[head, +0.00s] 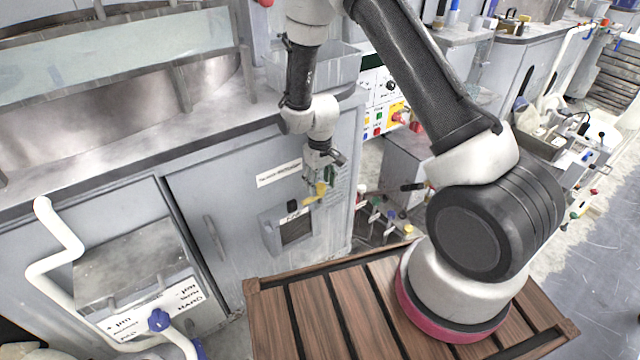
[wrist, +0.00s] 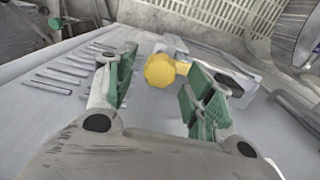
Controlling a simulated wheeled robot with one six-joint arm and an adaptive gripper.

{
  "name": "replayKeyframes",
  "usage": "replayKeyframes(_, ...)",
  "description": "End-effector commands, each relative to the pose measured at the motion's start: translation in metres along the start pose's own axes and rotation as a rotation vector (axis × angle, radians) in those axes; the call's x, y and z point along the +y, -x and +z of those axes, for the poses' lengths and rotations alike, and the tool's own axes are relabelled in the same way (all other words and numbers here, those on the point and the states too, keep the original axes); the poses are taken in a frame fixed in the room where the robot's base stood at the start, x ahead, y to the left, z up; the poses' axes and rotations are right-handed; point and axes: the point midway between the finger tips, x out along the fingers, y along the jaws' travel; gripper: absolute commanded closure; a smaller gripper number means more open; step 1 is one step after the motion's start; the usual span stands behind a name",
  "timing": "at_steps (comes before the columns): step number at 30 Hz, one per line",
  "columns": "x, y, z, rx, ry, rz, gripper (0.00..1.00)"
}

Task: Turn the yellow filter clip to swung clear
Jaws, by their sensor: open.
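The yellow filter clip (head: 313,196) shows at the grey cabinet front, just above a small dark-grilled filter box (head: 296,229). In the wrist view the clip's rounded, lobed yellow end (wrist: 159,71) appears between the fingertips, with a short yellow stem to its right. My gripper (head: 320,175) is open, its green-padded fingers (wrist: 158,74) on either side of the clip's end. A gap shows on both sides, wider on the left. The fingers partly cover the clip in the head view, so its exact angle is hard to tell.
Vent slots (wrist: 65,75) mark the panel beside the clip. A white pipe (head: 55,235) and a box with a blue knob (head: 158,320) stand at the left. A control panel with coloured buttons (head: 380,112) is right of the cabinet. The worktop (head: 130,128) overhangs the cabinet doors.

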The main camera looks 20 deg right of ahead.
Motion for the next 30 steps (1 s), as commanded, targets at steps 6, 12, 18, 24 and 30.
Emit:
replayKeyframes(6,0.0001,-0.0088,-0.0005,0.002,0.000,0.000,0.47)
replayKeyframes(12,0.0001,-0.0084,-0.0004,0.002,0.000,0.000,0.54)
replayKeyframes(18,0.0001,-0.0082,-0.0003,0.001,0.000,0.000,0.91)
replayKeyframes(24,0.0000,-0.0081,-0.0005,0.002,0.005,0.000,0.93)
replayKeyframes(30,0.0001,-0.0080,-0.0006,0.002,0.054,0.000,0.93)
